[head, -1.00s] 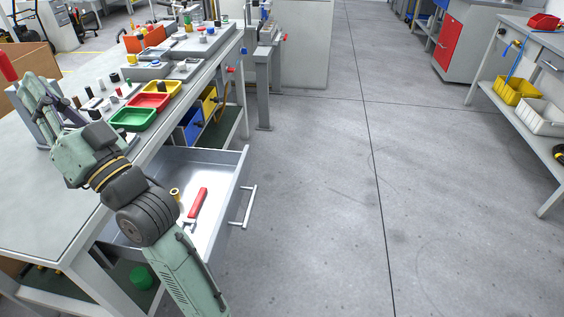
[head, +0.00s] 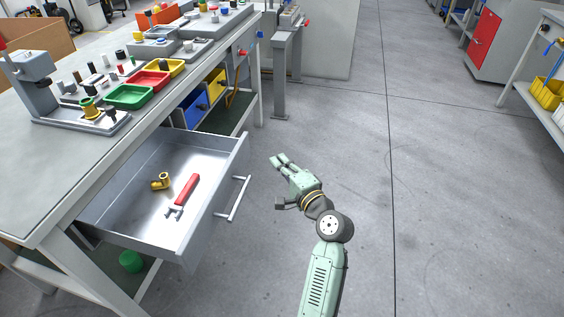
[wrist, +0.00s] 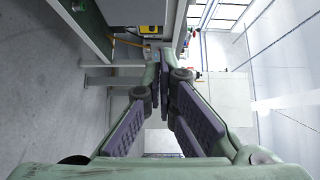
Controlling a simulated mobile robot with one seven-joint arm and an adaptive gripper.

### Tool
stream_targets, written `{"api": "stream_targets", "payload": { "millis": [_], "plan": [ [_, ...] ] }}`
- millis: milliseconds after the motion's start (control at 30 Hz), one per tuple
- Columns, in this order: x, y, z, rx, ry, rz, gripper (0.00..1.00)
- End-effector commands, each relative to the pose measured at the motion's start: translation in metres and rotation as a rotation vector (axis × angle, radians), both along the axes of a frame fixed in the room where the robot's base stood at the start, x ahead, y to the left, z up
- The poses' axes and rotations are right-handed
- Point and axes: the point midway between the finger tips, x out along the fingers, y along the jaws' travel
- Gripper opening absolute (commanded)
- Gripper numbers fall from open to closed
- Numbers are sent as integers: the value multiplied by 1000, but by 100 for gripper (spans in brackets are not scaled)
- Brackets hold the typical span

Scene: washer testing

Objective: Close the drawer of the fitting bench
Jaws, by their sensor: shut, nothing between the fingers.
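The drawer (head: 215,212) of the fitting bench (head: 85,157) is pulled well open in the head view. Its grey bar handle (head: 234,198) is on the right-hand front face. A red-handled wrench (head: 183,193) and a brass fitting (head: 161,181) lie inside the drawer. My gripper (head: 278,160) is shut and empty, to the right of the handle and apart from it, out over the aisle. In the wrist view its fingers (wrist: 162,62) come together at the tips, and the drawer cannot be clearly made out there.
Green (head: 129,97), red (head: 150,80) and yellow (head: 164,67) trays and a grey fixture (head: 35,82) stand on the bench top. The floor (head: 350,150) to the right is clear. Another bench with a yellow bin (head: 548,93) stands far right.

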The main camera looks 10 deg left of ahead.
Motion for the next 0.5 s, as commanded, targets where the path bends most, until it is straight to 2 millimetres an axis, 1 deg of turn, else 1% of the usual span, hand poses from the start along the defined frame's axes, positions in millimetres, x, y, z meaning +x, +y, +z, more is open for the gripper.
{"api": "stream_targets", "payload": {
  "millis": [33,300,400,500],
  "plan": [
    [8,9,3,1,-1,4,0],
    [50,49,3,-1,-2,3,0],
    [49,65,3,-1,-1,4,0],
    [50,76,2,-1,-1,1,0]
  ]
}}
